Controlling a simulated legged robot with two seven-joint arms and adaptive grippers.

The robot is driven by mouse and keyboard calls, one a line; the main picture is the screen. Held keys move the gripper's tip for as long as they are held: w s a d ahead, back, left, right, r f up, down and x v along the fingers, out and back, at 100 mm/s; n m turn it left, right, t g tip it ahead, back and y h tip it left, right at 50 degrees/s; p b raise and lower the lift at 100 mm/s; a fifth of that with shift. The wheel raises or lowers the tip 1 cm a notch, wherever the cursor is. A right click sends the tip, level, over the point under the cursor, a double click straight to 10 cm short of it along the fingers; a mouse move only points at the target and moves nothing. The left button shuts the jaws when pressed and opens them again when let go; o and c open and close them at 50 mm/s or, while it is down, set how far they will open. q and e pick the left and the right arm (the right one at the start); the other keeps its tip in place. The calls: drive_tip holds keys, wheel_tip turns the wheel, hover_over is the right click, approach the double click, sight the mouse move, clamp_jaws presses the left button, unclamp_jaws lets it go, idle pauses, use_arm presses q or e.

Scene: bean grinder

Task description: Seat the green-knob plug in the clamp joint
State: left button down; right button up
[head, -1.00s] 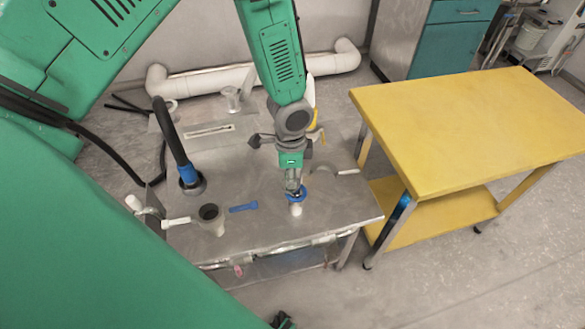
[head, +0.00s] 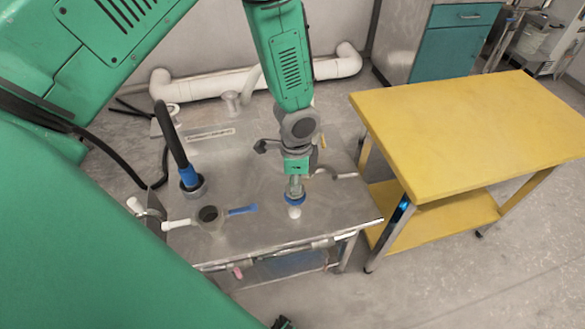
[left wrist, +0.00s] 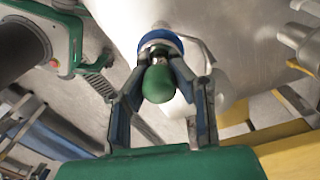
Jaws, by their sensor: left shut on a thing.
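The green-knob plug (left wrist: 158,84) is between the two fingers of my left gripper (left wrist: 157,72) in the left wrist view. The fingers are shut on the green knob. A blue ring (left wrist: 160,40) lies just beyond the knob. In the head view, my left gripper (head: 295,188) points down at the front right of the metal table, with the blue ring (head: 295,199) right under its fingertips. A white piece (head: 295,212) shows under the ring; I take it for the clamp joint. Whether the plug is seated in it cannot be told. My right gripper does not show.
On the metal table (head: 260,235), a grey round fitting (head: 209,214) with a white handle and a blue handle (head: 243,210) stands left of my gripper. A black hose with a blue collar (head: 188,176) rises behind it. A yellow table (head: 470,130) stands at the right.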

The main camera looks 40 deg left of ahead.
use_arm(q)
drive_tip(key=shift+d, duration=0.15)
drive_tip(key=shift+a, duration=0.5)
drive_tip(key=shift+d, duration=0.6)
drive_tip(key=shift+a+f, duration=0.35)
drive_tip(key=shift+f, duration=0.15)
drive_tip(key=shift+d+f, duration=0.1)
drive_tip(key=shift+f, duration=0.1)
